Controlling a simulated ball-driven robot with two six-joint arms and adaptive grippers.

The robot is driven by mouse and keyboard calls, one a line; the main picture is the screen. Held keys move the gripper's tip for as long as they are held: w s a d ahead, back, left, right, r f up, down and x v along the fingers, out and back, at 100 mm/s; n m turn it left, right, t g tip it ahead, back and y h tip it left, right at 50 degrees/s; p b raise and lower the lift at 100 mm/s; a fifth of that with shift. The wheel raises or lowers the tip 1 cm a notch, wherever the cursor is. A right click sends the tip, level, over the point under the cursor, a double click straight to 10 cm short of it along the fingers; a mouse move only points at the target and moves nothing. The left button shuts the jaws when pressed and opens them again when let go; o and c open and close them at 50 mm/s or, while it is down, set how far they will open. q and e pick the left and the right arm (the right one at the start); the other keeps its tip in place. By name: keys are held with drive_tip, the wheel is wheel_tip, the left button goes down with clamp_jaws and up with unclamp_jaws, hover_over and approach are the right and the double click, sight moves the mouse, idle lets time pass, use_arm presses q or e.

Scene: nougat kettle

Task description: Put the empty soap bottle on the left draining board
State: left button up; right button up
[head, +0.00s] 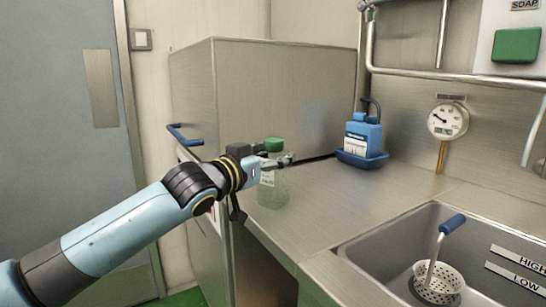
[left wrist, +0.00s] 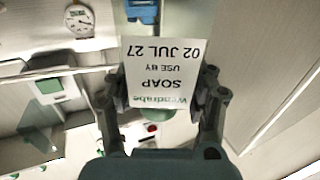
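A clear soap bottle (head: 274,190) with a green cap and a white label stands upright near the left end of the steel counter, close to its front edge. It looks empty. My left gripper (head: 276,161) is at its upper part, with one finger passing across it in the head view. In the left wrist view the label (left wrist: 165,75) reads SOAP, upside down, between the two fingers (left wrist: 162,88). The fingers lie close along both label edges; whether they press on the bottle I cannot tell. My right gripper is not in view.
A steel box (head: 285,95) with a blue handle stands behind the bottle. The sink (head: 385,245) holds a strainer basket (head: 438,283). The counter (head: 345,195) between bottle and sink is clear.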

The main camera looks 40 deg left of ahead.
use_arm(q)
drive_tip(key=o, duration=0.4)
drive_tip(key=shift+o, duration=0.2)
drive_tip(key=shift+s, duration=0.1)
